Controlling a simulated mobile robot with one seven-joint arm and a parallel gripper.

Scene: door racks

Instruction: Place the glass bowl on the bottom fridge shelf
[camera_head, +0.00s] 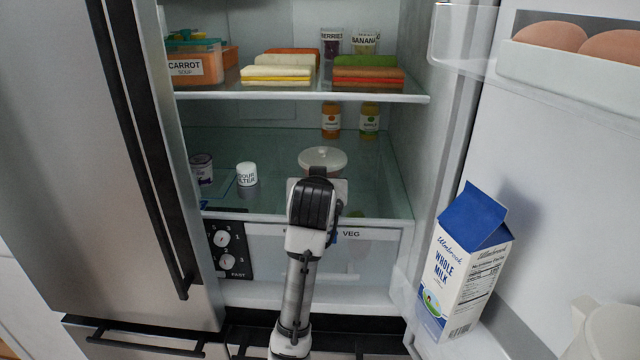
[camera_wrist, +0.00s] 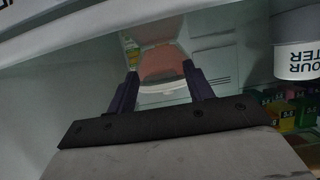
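A round bowl (camera_head: 322,157) with a pale top and pinkish side shows over the bottom glass shelf (camera_head: 375,190) of the fridge. In the head view my gripper (camera_head: 318,175) is directly in front of it and hides its lower part, so its contact with the shelf is hidden. In the wrist view the two dark fingers of my gripper (camera_wrist: 160,85) stand apart. The bowl's pinkish body (camera_wrist: 160,62) fills the space between and beyond their tips. Whether the fingers press on it is unclear.
A white tub (camera_head: 246,174) and a dark-labelled jar (camera_head: 202,168) stand left on the bottom shelf. Two small bottles (camera_head: 331,120) (camera_head: 369,119) stand behind. The upper shelf (camera_head: 300,94) crosses above. A milk carton (camera_head: 465,262) stands on the open door at right.

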